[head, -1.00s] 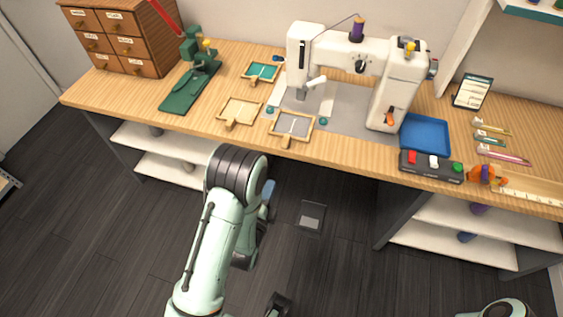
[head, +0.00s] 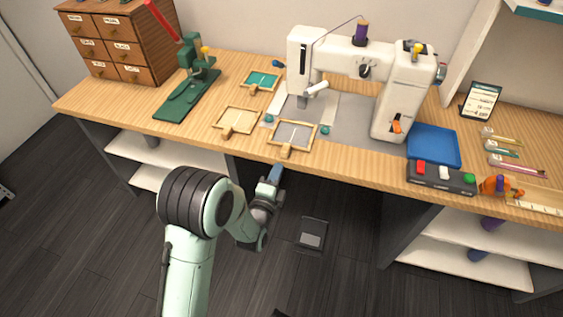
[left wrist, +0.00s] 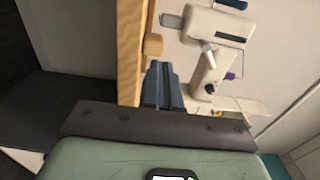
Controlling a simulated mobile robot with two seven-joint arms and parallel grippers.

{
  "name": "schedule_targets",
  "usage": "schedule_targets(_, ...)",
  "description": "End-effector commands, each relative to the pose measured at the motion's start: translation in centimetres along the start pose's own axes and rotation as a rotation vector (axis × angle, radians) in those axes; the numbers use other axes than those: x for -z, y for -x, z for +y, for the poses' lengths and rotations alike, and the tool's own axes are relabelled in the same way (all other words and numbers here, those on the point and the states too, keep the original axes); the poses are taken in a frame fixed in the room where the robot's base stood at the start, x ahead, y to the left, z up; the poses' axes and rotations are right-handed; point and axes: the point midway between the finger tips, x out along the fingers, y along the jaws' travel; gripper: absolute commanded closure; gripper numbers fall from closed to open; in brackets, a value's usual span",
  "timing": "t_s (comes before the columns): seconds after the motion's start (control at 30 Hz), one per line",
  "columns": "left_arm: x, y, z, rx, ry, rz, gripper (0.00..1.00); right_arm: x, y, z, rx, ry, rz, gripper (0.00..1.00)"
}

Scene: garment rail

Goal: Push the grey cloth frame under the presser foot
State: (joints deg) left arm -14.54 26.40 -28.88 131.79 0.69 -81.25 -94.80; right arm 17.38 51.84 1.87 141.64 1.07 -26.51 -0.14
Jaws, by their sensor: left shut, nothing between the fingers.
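The grey cloth frame (head: 304,123), a wooden square with a short handle (head: 286,151) toward the table's front edge, lies in front of the white sewing machine (head: 401,95). The presser foot (head: 303,101) is behind the frame, under the machine's left end. My left gripper (head: 276,174) is shut and empty, just off the table's front edge, near the handle and apart from it in the head view. In the left wrist view the blue-grey fingers (left wrist: 160,70) are together, with a wooden block, apparently the handle (left wrist: 153,44), just beyond their tips. My right gripper is out of view.
A plain cloth frame (head: 237,121) lies left of the grey one, and a teal cloth frame (head: 261,80) behind it. Teal knobs (head: 325,130) flank the grey frame. A blue tray (head: 433,145) and button box (head: 441,178) are at the right. A pedal (head: 312,233) is on the floor.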

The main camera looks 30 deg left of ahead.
Motion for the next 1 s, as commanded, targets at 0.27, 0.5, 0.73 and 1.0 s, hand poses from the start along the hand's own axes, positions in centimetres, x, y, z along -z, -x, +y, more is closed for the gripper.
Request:
schedule_targets(0.27, 0.0, -3.9, 0.1, 0.000, -0.001, -0.001, 1.00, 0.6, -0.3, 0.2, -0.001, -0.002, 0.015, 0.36)
schedule_targets(0.5, 0.0, -4.5, 0.1, -0.001, -0.001, 0.000, 1.00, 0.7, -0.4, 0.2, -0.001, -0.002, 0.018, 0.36)
schedule_targets(0.73, 0.0, -4.6, 0.1, -0.001, 0.000, 0.000, 1.00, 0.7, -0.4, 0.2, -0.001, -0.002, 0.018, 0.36)
schedule_targets(1.0, 0.0, -8.3, 0.2, 0.001, 0.000, 0.000, 1.00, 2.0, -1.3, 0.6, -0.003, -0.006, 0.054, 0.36)
